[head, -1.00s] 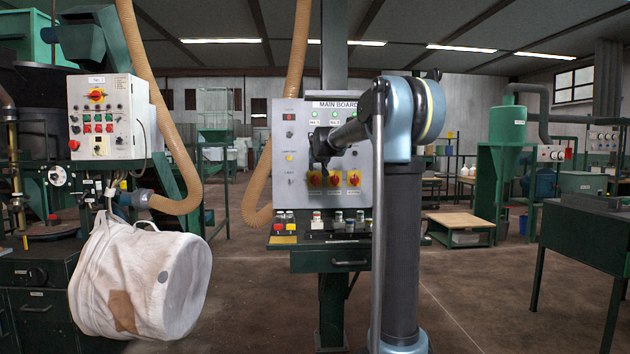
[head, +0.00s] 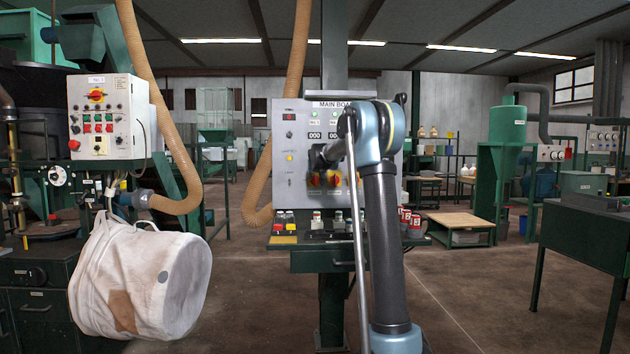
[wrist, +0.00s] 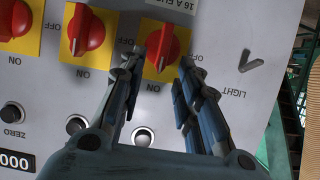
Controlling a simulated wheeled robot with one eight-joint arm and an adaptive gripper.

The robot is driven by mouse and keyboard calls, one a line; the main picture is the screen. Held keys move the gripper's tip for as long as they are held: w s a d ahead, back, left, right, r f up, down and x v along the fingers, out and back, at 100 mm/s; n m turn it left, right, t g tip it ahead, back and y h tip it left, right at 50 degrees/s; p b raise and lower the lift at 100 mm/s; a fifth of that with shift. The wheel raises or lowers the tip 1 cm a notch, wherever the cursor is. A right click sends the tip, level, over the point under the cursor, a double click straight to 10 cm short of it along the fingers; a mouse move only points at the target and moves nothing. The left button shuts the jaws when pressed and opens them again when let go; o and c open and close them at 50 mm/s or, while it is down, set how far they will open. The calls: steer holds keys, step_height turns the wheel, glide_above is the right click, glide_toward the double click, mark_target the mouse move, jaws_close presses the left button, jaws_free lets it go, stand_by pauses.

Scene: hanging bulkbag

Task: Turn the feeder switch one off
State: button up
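Three red rotary knobs on yellow plates sit in a row on the grey main board (head: 296,150). In the wrist view, turned upside down, these are a right knob (wrist: 163,44), a middle knob (wrist: 85,32) and a left knob (wrist: 14,18), partly cut off. ON and OFF are printed around them. The right knob's handle stands roughly upright in the picture, in line with ON below it. My gripper (wrist: 161,62) is open, one finger on each side of this right knob. I cannot tell whether either finger touches it. In the head view my arm hides part of the knob row.
A shelf with small buttons (head: 285,227) and red items (head: 410,219) juts out below the board. A white bulk bag (head: 135,280) hangs at the left, below a control box (head: 108,117). A beige hose (head: 262,165) runs beside the board. Open floor lies to the right.

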mark_target(315, 176)
steer(key=shift+x, duration=1.5)
jaws_close()
